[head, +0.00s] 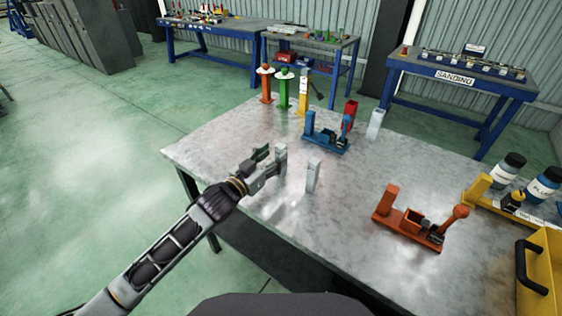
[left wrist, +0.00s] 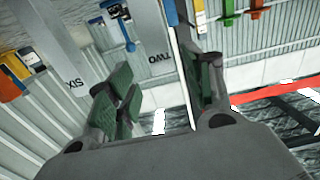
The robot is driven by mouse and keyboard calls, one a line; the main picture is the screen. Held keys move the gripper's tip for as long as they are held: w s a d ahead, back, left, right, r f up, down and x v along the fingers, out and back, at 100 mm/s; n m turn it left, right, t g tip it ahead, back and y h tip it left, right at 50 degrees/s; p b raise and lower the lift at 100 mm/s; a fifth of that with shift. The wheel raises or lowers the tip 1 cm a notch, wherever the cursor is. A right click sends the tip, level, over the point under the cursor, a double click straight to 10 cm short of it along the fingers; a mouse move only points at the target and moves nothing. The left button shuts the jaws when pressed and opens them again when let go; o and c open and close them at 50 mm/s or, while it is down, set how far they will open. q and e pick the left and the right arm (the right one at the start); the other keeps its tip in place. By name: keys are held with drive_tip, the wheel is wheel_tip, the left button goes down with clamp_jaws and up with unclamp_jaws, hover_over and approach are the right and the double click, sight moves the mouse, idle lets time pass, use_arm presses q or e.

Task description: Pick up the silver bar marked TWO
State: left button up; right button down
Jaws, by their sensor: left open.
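The silver bar marked TWO (head: 281,156) stands upright on the metal table, at the tip of my left gripper (head: 266,163). In the left wrist view, which looks upside down, the TWO bar (left wrist: 153,38) shows between the fingers of my left gripper (left wrist: 165,88), with its lettering facing the camera. The fingers are open and apart; I cannot tell whether either touches the bar. A second silver bar (head: 313,177) stands to the right; the bar marked SIX (left wrist: 65,50) shows at left in the wrist view. My right gripper is not in view.
A blue fixture (head: 326,138), an orange fixture (head: 420,225) and another silver bar (head: 375,124) stand on the table (head: 345,222). Green, orange and yellow posts stand at the far edge. A yellow bin (head: 545,270) is at right. The table's left front corner is clear.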

sight(278, 150)
use_arm(q)
drive_tip(key=shift+w, duration=0.1)
idle(0.3)
drive_tip(key=shift+x, duration=2.5)
clamp_jaws()
